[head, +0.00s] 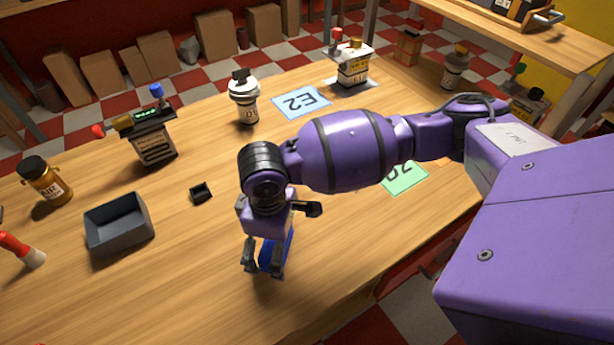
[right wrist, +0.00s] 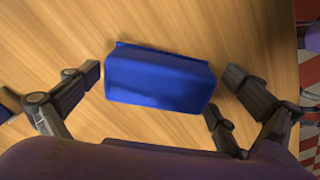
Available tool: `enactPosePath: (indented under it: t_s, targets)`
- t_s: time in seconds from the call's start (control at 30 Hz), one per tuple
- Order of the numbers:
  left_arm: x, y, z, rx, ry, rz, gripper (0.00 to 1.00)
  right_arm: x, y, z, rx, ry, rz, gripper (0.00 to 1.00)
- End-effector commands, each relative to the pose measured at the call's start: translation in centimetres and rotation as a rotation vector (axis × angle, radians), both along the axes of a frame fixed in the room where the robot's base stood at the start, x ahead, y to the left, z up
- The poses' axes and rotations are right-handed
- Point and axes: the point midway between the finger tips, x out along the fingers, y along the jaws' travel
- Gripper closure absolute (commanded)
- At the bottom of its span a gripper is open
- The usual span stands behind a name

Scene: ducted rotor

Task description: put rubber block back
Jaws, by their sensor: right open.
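A blue block (right wrist: 160,80), which I take for the rubber block, lies on the wooden table (right wrist: 150,25). In the right wrist view it sits between the two fingers of my right gripper (right wrist: 166,76), with a gap on either side. In the head view my right gripper (head: 264,268) points down at the table, open around the block (head: 267,254), which it partly hides. A small black open holder (head: 201,193) and a larger grey tray (head: 93,240) stand to the left of the gripper. My left gripper is not in view.
A blue E2 card (head: 302,101) and a green card (head: 404,178) lie on the table. The table's front edge is near the gripper.

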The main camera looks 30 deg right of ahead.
Motion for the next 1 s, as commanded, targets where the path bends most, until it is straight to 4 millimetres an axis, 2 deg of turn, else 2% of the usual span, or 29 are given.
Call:
enactPosePath:
  t_s: [0.27, 0.37, 0.7, 0.83, 1.0]
  targets:
    - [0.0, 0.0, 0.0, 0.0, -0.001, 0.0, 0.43, 0.3, 0.1, 0.9, 0.002, -0.007, 0.001, 0.0]
    - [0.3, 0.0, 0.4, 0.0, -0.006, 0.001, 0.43, 0.3, 0.1, 2.5, 0.002, -0.008, 0.002, 0.0]
    - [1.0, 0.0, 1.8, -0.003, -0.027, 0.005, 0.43, 0.3, 0.1, 9.8, 0.001, -0.011, 0.003, 0.0]
    - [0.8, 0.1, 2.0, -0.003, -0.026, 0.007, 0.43, 0.2, 0.1, 11.5, 0.001, -0.008, 0.001, 0.0]
    - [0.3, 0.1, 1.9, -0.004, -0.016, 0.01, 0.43, 0.1, 0.1, 12.4, 0.0, -0.006, 0.001, 0.0]
